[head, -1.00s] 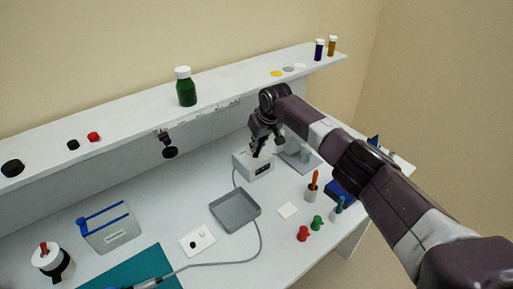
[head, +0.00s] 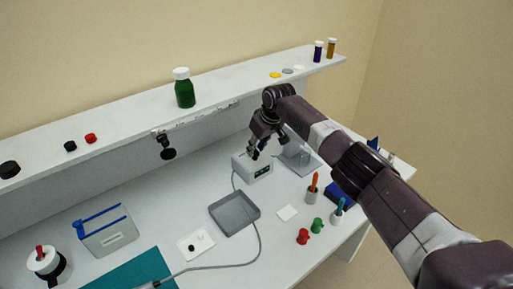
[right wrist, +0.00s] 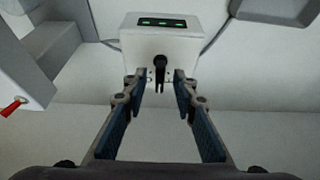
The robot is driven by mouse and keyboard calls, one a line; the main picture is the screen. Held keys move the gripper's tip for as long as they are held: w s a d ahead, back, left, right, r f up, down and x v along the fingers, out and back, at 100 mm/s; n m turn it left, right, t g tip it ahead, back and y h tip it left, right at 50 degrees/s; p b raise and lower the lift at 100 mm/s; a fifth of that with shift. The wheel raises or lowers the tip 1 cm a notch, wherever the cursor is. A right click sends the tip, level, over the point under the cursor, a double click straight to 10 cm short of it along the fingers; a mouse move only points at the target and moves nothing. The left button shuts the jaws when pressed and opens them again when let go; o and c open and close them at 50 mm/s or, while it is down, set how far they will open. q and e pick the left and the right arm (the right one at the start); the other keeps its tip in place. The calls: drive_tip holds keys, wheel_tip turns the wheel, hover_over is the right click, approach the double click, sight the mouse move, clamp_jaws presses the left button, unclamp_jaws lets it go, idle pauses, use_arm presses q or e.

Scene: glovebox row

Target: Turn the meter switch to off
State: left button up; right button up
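The meter (head: 243,170) is a white box with a dark display showing green marks, standing on the bench; it also shows in the right wrist view (right wrist: 135,45). Its switch (right wrist: 160,65) is a small black lever on the white face below the display in that view. My right gripper (head: 254,156) is at the meter in the head view, covering the switch there. In the right wrist view my right gripper (right wrist: 160,84) is open, with one finger on each side of the switch and gaps between. My left gripper is not in view.
A grey tray (head: 235,223) and grey cable (head: 258,245) lie left of and in front of the meter. A stand (head: 315,163) is just right of it. A shelf (head: 225,88) with a green bottle (head: 184,92) runs behind. Several small holders stand at the front right.

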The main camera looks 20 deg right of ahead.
drive_tip(key=v, duration=1.2)
idle(0.6)
